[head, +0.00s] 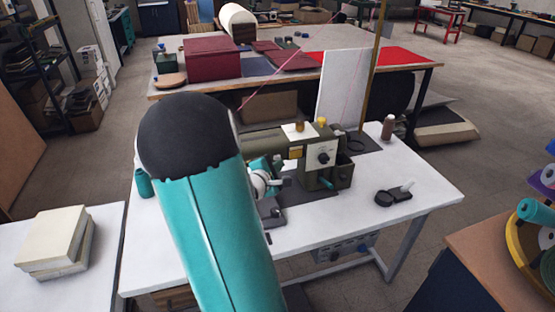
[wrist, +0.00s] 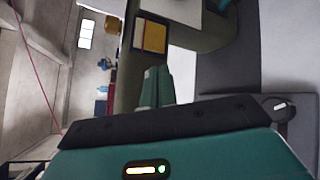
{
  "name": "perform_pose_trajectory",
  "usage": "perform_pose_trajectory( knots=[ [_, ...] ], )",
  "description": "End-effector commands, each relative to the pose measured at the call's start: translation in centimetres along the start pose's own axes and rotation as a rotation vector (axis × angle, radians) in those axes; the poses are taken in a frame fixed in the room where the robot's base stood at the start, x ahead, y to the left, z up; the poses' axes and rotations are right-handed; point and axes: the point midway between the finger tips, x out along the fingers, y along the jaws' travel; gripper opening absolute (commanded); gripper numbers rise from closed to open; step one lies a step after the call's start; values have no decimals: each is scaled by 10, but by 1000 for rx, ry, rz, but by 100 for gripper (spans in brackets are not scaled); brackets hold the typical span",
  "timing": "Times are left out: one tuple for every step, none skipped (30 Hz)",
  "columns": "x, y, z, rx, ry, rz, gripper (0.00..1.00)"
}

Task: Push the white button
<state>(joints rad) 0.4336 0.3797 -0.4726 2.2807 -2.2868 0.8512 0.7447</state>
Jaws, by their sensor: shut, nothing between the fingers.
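A dark green sewing machine (head: 335,175) stands on the white table. No part of it can be picked out for certain as the white button. Its front has a pale panel with a dark dial (head: 322,157), and a white plate (head: 298,131) sits on top. A small yellow square (head: 296,152) is on its body; a yellow-orange square (wrist: 151,36) also shows in the wrist view. My gripper (wrist: 156,86) is shut and empty, its teal fingers pointing toward the machine body, apparently apart from it. In the head view my arm hides part of the gripper and the machine's left side.
The white table (head: 420,205) has a black magnifier-like item (head: 393,197) and a brown thread spool (head: 388,128) at right. A white board (head: 341,88) and a pole stand behind the machine. Books (head: 55,240) lie at left.

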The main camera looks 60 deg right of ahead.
Motion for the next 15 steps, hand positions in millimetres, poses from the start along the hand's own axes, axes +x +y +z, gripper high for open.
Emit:
perform_pose_trajectory(
  knots=[
    [0, 0, 0, 0, 0, 0, 0],
    [0, 0, 0, 0, 0, 0, 0],
    [0, 0, 0, 0, 0, 0, 0],
    [0, 0, 0, 0, 0, 0, 0],
    [0, 0, 0, 0, 0, 0, 0],
    [0, 0, 0, 0, 0, 0, 0],
    [0, 0, 0, 0, 0, 0, 0],
    [0, 0, 0, 0, 0, 0, 0],
    [1, 0, 0, 0, 0, 0, 0],
    [1, 1, -1, 0, 0, 0, 0],
    [2, 1, -1, 0, 0, 0, 0],
    [3, 2, -2, 1, 0, 0, 0],
    [4, 3, -2, 1, 0, 0, 0],
    [4, 3, -3, 1, -1, 0, 0],
    [5, 4, -3, 1, -1, 0, 0]
  ],
)
